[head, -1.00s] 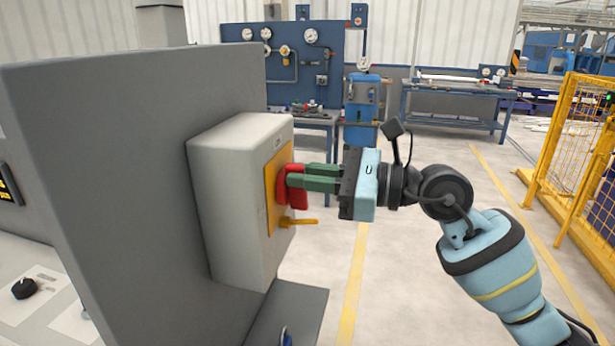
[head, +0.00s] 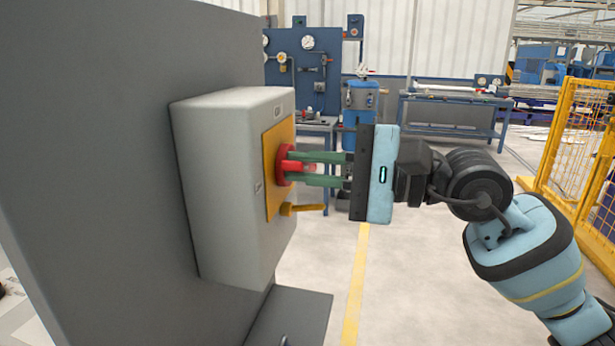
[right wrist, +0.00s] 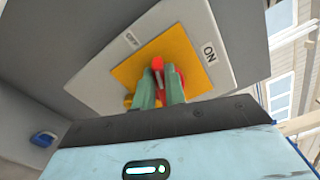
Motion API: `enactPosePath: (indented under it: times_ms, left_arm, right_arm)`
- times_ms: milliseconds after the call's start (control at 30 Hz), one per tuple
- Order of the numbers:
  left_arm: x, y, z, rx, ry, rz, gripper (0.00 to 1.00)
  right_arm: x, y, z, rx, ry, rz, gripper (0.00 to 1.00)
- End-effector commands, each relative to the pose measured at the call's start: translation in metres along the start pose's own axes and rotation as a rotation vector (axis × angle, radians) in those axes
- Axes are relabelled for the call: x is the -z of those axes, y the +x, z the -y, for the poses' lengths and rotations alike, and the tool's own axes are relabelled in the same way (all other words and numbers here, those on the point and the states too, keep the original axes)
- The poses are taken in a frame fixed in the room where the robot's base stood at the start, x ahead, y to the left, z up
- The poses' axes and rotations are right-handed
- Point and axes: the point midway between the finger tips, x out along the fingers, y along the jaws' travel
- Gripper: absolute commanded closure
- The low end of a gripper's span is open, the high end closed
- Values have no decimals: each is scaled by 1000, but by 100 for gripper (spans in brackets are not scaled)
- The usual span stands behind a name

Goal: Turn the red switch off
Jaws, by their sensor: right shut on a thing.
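The red switch (head: 284,165) sits on a yellow plate (head: 272,195) on the side of a light grey box (head: 225,200). My right gripper (head: 300,167) is shut on the switch handle, with its green fingers above and below it. In the right wrist view the red handle (right wrist: 158,64) shows between the fingers (right wrist: 160,92). An "ON" label (right wrist: 209,52) is to its right and an "OFF" label (right wrist: 131,39) to its upper left. The fingers hide part of the switch. My left gripper is not in view.
A yellow lever (head: 305,209) sticks out just below the switch, close under the fingers. The box is fixed to a large grey panel (head: 90,130). A yellow fence (head: 575,160) stands at the right. The floor between is open.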

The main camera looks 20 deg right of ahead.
Motion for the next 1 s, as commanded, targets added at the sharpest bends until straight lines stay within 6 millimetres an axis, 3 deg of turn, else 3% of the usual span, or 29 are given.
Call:
enactPosePath:
  times_ms: [433, 1000]
  left_arm:
    - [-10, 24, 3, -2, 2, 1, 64]
    - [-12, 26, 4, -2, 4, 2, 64]
  right_arm:
    - [2, 0, -10, 0, -304, 1, 100]
    - [2, 0, -10, 0, -389, 0, 100]
